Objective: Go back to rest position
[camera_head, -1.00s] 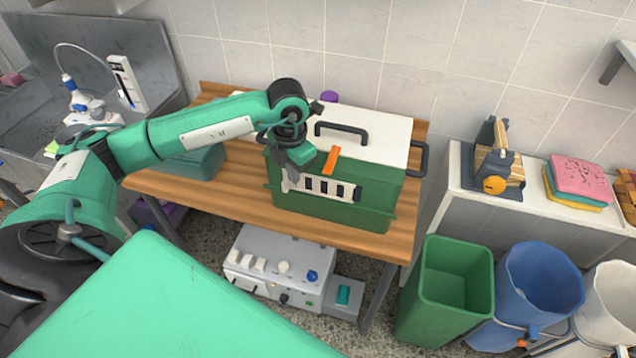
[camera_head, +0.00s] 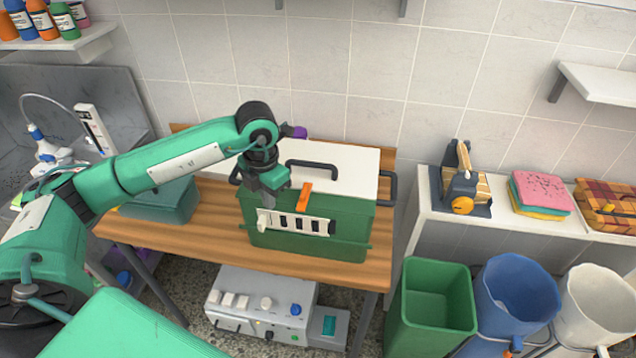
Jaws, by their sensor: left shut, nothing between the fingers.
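My left arm reaches in from the left, and my left gripper (camera_head: 266,203) points down at the front left of the green kennel box. The gripper is shut and looks empty. The green box (camera_head: 345,225) stands on the wooden table and has a white lid (camera_head: 345,162) with a black handle, an orange latch (camera_head: 305,194) and a slotted white front panel (camera_head: 300,224). My right gripper is not in view.
A teal box (camera_head: 165,200) sits on the wooden table (camera_head: 215,238) behind my arm. Below is a grey machine (camera_head: 262,300).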

